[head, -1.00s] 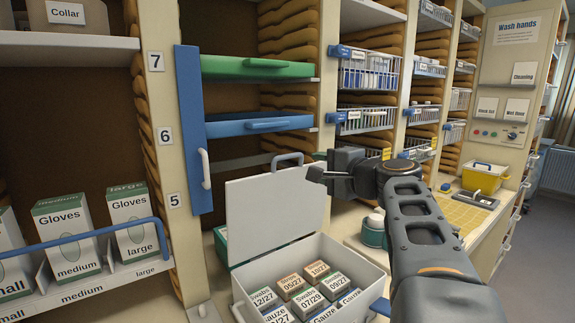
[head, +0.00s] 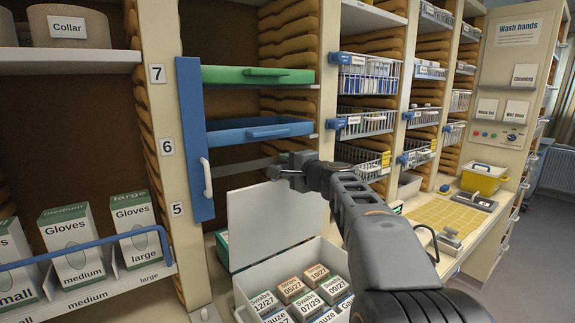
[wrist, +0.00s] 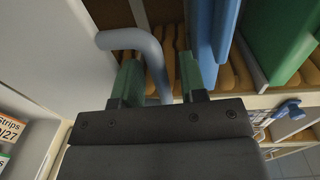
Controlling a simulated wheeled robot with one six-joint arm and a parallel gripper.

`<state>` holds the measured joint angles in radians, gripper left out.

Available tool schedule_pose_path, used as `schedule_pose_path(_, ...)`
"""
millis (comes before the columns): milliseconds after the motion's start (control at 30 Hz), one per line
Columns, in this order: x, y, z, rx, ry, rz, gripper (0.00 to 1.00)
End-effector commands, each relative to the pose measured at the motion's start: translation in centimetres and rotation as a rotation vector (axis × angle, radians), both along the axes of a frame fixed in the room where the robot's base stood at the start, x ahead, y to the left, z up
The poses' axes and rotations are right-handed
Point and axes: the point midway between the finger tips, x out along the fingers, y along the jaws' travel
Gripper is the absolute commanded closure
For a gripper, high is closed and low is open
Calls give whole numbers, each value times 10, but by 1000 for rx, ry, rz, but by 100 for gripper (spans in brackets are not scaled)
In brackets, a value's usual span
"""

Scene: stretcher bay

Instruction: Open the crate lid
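The crate (head: 290,261) is pale and holds several labelled boxes. Its white lid (head: 270,225) stands raised, nearly upright, at the crate's back. My gripper (head: 275,170) is at the lid's top edge, where it hides the lid's handle in the head view. In the wrist view, the bent grey-blue handle (wrist: 130,38) runs from the white lid (wrist: 55,40) down between the green fingers of my gripper (wrist: 161,78). The fingers are apart, with a clear gap beside the handle. Contact with the handle cannot be told.
Behind the lid are a blue drawer (head: 255,131) and a green drawer (head: 258,75). A blue upright panel (head: 190,110) with a white handle stands left of them. Wire baskets (head: 367,75) hang to the right. A yellow bin (head: 483,180) stands on the counter (head: 478,245).

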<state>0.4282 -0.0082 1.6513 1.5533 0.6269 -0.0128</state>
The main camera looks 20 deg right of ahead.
Motion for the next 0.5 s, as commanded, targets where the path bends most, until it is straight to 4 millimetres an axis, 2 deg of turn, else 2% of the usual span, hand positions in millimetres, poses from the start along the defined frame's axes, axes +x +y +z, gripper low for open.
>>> schedule_pose_path(267, 1, 0, 0, 0, 0, 0, 62)
schedule_pose_path(500, 1, 0, 0, 0, 0, 0, 84)
